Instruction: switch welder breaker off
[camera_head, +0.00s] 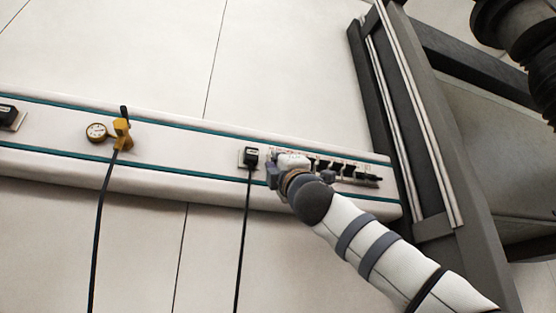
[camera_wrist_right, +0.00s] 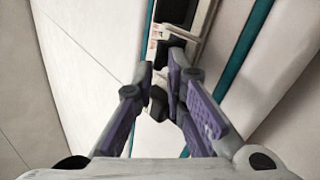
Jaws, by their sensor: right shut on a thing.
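A row of small black breaker switches (camera_head: 338,168) is set in the right part of a long white wall rail (camera_head: 190,150). My right gripper (camera_head: 292,166) is at the left end of this row, and its body hides the switches behind it. In the right wrist view my right gripper (camera_wrist_right: 161,82) has its two purple-padded fingers close together around a small dark part, which seems to be a breaker switch (camera_wrist_right: 158,103). The fingers hide much of it. Which breaker it is and its position cannot be read. My left gripper is not in view.
A black plug with a cable (camera_head: 251,157) sits just left of my right gripper. Further left are a yellow valve (camera_head: 122,133) and a round gauge (camera_head: 97,131) with a hanging hose. A dark metal frame (camera_head: 425,140) stands to the right.

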